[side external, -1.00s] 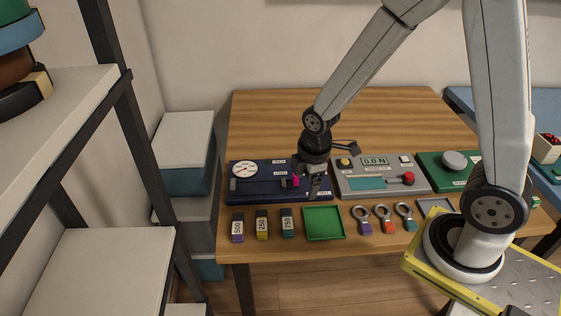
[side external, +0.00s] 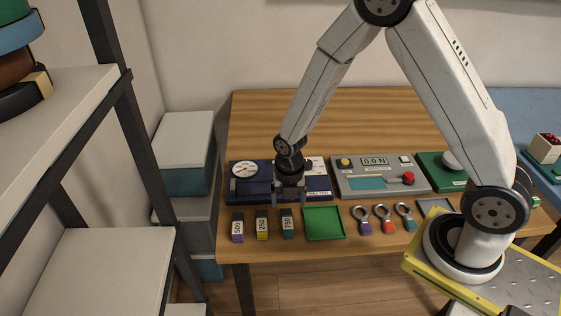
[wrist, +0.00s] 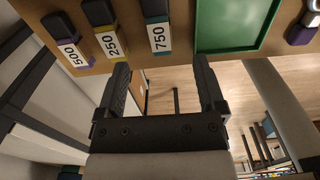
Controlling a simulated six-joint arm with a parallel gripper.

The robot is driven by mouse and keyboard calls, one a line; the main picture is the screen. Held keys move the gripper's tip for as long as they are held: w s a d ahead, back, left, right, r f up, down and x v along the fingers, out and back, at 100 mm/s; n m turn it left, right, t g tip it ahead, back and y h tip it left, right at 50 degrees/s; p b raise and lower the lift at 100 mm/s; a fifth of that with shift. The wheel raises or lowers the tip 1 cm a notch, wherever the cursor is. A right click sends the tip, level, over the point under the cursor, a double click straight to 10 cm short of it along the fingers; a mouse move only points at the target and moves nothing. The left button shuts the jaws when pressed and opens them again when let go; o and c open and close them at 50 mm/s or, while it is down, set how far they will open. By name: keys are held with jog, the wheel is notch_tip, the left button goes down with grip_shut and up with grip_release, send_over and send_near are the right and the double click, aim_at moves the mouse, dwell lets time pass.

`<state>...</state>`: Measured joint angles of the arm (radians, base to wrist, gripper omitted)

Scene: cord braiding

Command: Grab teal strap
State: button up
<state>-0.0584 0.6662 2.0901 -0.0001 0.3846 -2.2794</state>
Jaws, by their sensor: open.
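A ring-topped piece with a teal lower part (side external: 406,217) lies at the right end of a row of three, beside similar red (side external: 388,220) and purple (side external: 364,220) ones. A dark block with a teal base marked 750 (side external: 287,224) stands left of the green tray; it also shows in the wrist view (wrist: 158,38). My gripper (side external: 289,197) is open and empty, above the blue gauge board's front edge and near the 750 block. In the wrist view my gripper (wrist: 160,68) points past the table edge, just below that block.
Blocks marked 500 (side external: 237,227) and 250 (side external: 262,225) stand left of the 750 block. The green tray (side external: 324,223) is to its right. A blue gauge board (side external: 318,188) and a grey force meter (side external: 356,184) with a teal strip stand behind. The table's rear is clear.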

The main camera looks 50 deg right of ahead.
aim_at(287, 219)
jog(key=shift+f, duration=0.1)
jog(key=shift+f, duration=1.25)
jog(key=shift+w+f, duration=0.15)
jog(key=shift+f, duration=2.45)
grip_shut()
